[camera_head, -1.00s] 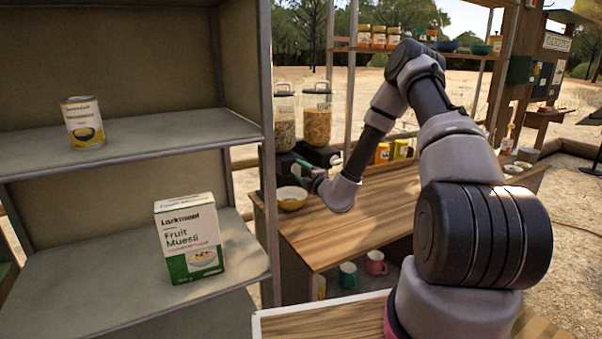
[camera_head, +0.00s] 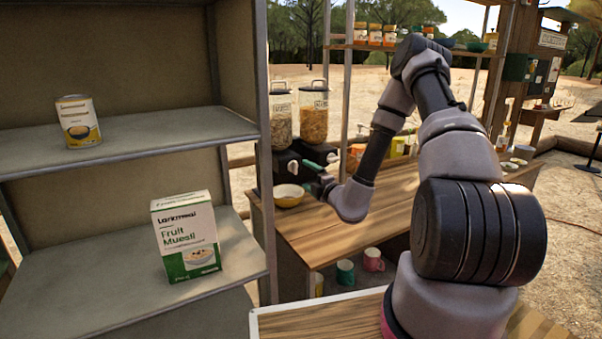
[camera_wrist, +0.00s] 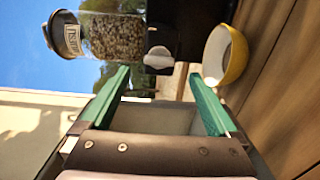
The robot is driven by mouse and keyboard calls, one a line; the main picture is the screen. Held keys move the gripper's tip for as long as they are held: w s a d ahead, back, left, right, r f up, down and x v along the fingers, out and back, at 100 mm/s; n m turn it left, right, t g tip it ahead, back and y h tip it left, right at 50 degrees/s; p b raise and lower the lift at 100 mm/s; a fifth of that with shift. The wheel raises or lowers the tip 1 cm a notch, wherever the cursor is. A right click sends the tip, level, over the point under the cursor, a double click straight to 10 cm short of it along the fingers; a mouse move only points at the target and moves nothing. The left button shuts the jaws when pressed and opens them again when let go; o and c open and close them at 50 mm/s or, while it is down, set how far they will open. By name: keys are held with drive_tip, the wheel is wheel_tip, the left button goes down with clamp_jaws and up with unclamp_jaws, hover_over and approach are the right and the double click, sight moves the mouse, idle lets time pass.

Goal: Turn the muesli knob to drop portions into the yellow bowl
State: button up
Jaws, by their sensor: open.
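A clear dispenser of greyish-brown muesli (camera_head: 281,118) stands on a black base at the counter's left end. It also shows sideways in the wrist view (camera_wrist: 118,38). Its white knob (camera_wrist: 158,57) is on the front of the base and shows small in the head view (camera_head: 293,166). The yellow bowl (camera_head: 289,195), pale inside, sits on the counter below it and shows in the wrist view (camera_wrist: 238,60). My gripper (camera_wrist: 158,80) is open and empty, its green fingers apart, short of the knob. In the head view my gripper (camera_head: 317,172) is right of the knob.
A second dispenser of orange flakes (camera_head: 314,118) stands just right of the muesli. A grey shelf (camera_head: 110,262) on the left holds a Fruit Muesli box (camera_head: 186,236) and a can (camera_head: 78,122). Mugs (camera_head: 373,260) sit below the counter. The wooden counter (camera_head: 310,230) is mostly bare in front.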

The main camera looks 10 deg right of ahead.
sight(296, 165)
drive_tip(key=v, duration=0.3)
drive_tip(key=shift+s+d, duration=0.15)
drive_tip(key=shift+s, duration=0.2)
drive_tip(key=c, duration=0.8)
drive_tip(key=w+a+n, duration=0.1)
drive_tip(key=w+n, duration=0.2)
drive_tip(key=n, duration=0.3)
drive_tip(key=w+a+r+n, duration=0.1)
drive_tip(key=w+n, duration=0.2)
drive_tip(key=n, duration=0.3)
drive_tip(key=w+a+n, duration=0.1)
drive_tip(key=w+n, duration=0.2)
drive_tip(key=n, duration=0.3)
drive_tip(key=shift+w+a+r, duration=0.2)
drive_tip(key=shift+w, duration=0.05)
